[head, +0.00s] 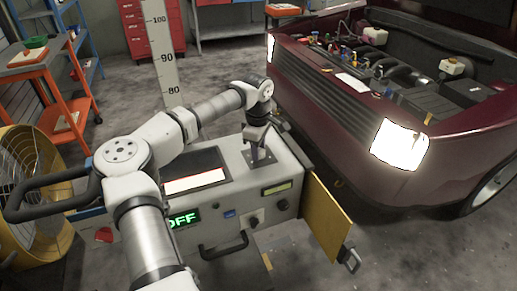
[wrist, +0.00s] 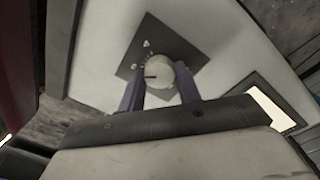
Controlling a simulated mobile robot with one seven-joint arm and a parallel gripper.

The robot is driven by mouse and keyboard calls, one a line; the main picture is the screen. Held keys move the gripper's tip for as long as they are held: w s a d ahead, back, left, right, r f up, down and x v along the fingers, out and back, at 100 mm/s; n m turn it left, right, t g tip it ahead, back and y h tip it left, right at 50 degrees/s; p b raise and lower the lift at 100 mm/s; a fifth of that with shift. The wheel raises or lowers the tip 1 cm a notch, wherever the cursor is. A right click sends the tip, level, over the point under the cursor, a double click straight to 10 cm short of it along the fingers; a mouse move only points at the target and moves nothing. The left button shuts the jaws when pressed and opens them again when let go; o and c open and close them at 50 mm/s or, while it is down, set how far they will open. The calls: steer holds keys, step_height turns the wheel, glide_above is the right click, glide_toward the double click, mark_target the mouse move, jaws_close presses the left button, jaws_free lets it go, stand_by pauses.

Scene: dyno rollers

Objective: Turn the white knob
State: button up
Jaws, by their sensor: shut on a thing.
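The white knob (wrist: 160,75) is round with a dark pointer mark and sits on a dark square plate (wrist: 150,40) with dial markings. In the wrist view, my gripper (wrist: 160,92) has its two purple fingers on either side of the knob, shut on it. In the head view, my gripper (head: 260,150) points down onto the top of the grey-white machine box (head: 233,157). The knob itself is hidden by the gripper there.
The box front carries a green "OFF" display (head: 184,218), smaller knobs and a black handle (head: 223,246). A yellow door panel (head: 327,222) stands open at its right. A dark red car (head: 340,120) with its hood up is close on the right. A yellow fan (head: 22,180) stands left.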

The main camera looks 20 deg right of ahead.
steer(key=shift+m, duration=0.5)
steer(key=o, duration=1)
steer(key=shift+c, duration=0.2)
step_height(320, 180, up, 14)
steer(key=b, duration=0.2)
steer(key=shift+s+a, duration=0.2)
steer(key=shift+f, duration=0.1)
